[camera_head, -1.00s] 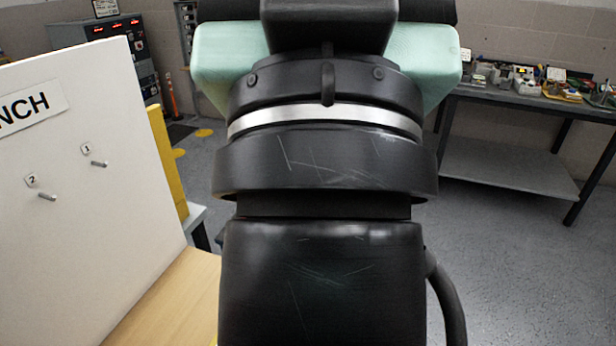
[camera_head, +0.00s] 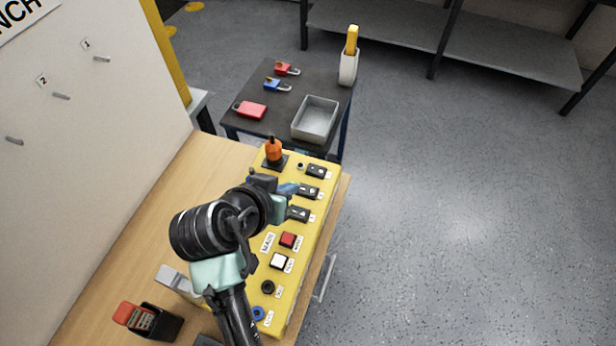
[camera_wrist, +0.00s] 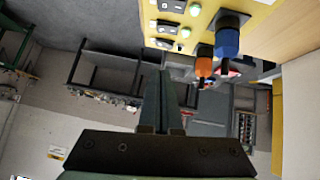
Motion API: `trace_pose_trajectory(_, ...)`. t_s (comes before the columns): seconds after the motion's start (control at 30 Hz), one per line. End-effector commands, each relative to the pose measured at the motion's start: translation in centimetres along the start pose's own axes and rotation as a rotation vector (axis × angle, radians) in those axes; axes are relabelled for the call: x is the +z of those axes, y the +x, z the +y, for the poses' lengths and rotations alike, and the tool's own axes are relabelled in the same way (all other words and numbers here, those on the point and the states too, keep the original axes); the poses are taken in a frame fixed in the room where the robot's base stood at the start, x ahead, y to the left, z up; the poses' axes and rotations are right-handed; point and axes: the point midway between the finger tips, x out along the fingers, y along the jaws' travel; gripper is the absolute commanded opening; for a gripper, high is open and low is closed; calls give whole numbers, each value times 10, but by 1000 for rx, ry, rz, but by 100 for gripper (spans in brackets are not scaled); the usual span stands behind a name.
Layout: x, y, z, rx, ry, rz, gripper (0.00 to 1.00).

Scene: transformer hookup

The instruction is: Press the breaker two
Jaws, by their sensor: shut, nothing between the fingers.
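The yellow panel (camera_head: 317,231) carries a column of three black breaker switches: the far one (camera_head: 316,171), the middle one (camera_head: 309,192) and the near one (camera_head: 298,214). Their small number labels are too small to read, so I cannot tell which is two. My gripper (camera_head: 289,189) is above the panel, just left of the middle and near breakers, and partly hides that area. In the wrist view, my gripper (camera_wrist: 168,88) is shut and empty. Black switches (camera_wrist: 166,26) and green lamps show beyond its tips, at the top; I see no contact.
An orange handle (camera_head: 273,150) stands at the panel's far end. A red button (camera_head: 288,240), a white button (camera_head: 279,261) and knobs are nearer. A dark side table holds padlocks (camera_head: 287,68) and a grey tray (camera_head: 315,119). Floor right of the panel is clear.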

Motion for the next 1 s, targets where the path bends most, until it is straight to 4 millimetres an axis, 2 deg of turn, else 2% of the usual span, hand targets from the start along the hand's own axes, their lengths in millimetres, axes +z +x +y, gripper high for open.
trace_pose_trajectory(0.3, 0, 1, 0, 1, 0, -1, 0)
trace_pose_trajectory(0.43, 0, 10, 0, 2, 0, -2, 0)
trace_pose_trajectory(1.0, 0, 104, 0, 0, 0, -2, 0)
